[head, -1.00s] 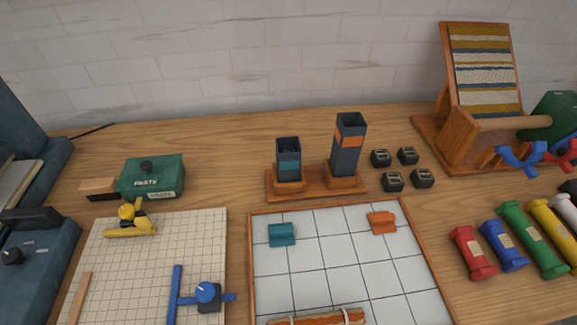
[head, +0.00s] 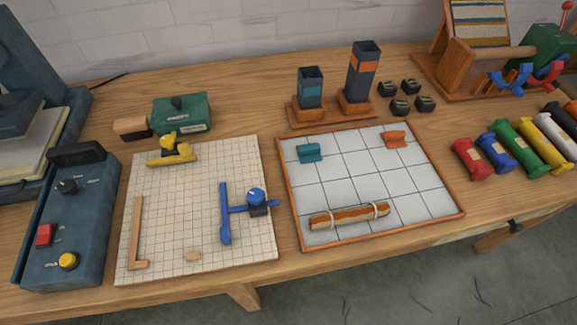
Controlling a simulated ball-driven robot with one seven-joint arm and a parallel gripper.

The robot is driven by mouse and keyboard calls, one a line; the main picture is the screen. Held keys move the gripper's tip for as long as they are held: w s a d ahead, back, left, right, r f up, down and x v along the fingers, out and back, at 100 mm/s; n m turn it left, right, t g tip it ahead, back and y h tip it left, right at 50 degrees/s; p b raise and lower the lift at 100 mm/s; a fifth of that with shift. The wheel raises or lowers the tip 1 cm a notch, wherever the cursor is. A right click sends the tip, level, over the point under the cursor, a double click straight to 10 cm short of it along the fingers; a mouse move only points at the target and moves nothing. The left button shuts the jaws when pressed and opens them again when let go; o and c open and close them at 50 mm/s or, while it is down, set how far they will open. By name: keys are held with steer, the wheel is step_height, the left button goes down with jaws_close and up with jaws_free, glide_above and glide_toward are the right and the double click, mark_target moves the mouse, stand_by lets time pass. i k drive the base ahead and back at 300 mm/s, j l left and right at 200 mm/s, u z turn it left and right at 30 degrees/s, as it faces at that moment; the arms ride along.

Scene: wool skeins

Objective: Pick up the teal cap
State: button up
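The teal cap (head: 309,152) is a small ridged block lying on the white gridded tray (head: 345,222), near its back left corner. An orange cap (head: 395,139) of like shape lies on the same tray near the back right corner. Behind the tray, a dark square tube with a teal band (head: 311,88) and a taller one with an orange band (head: 363,72) stand upright on a wooden base (head: 335,113). My gripper does not show in the head view.
An orange roll tied with bands (head: 349,216) lies at the tray's front. A gridded board (head: 197,222) with blue and yellow tools is to the left. Several small black blocks (head: 400,106) and coloured rolls (head: 468,158) are to the right.

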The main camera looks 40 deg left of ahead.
mark_target(308, 153)
steer(key=k+u, duration=0.1)
steer(key=u, duration=1.2)
